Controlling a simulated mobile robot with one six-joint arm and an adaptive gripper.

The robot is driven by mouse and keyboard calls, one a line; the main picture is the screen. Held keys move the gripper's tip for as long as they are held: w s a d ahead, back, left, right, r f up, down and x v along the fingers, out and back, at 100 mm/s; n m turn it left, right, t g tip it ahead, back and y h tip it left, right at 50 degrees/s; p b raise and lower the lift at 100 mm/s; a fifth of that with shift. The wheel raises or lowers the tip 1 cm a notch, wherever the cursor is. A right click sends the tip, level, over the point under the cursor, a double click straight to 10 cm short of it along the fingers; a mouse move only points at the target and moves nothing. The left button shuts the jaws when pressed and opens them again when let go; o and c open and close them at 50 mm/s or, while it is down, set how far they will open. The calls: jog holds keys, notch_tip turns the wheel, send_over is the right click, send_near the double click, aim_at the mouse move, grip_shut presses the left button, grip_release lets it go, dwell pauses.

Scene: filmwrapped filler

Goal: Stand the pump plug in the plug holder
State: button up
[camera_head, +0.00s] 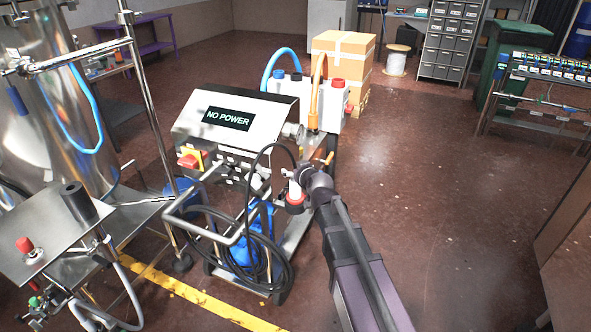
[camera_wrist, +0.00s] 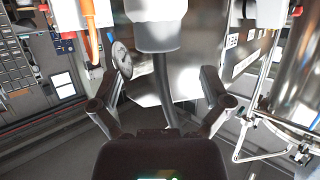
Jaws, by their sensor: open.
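The pump plug is a white body with a red ring (camera_head: 295,196), at the right side of the pump cart in the head view. In the wrist view its pale body (camera_wrist: 156,12) is at the top, cut off by the frame, with a grey collar and a black cable leading from it. My gripper (camera_head: 305,178) is beside the plug in the head view. In the wrist view my gripper (camera_wrist: 160,103) is open, with its fingers apart on either side of the cable and not touching the plug body. I cannot tell for sure which part is the plug holder.
The pump cart carries a "NO POWER" display (camera_head: 228,118) and a looped black cable (camera_head: 283,272). A steel shelf (camera_head: 50,248) with a black cylinder (camera_head: 78,201) and red button (camera_head: 25,244) stands at left. A cardboard box (camera_head: 343,58) is behind. Floor at right is clear.

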jog(key=shift+r+p, duration=0.65)
jog(key=shift+r, duration=0.3)
jog(key=s+d+m+g+h+p, duration=0.2)
jog(key=s+d+g+p, duration=0.3)
jog(key=s+d, duration=0.6)
jog(key=s+d+f+m+g+h+p, duration=0.1)
jog(key=s+d+m+g+h+p, duration=0.2)
jog(key=s+d+g+p, duration=0.3)
jog(key=s+d+g+h, duration=0.1)
jog(key=s+d, duration=0.3)
jog(key=s, duration=0.5)
jog(key=shift+d+g, duration=0.3)
jog(key=shift+d, duration=0.05)
jog(key=shift+w, duration=0.1)
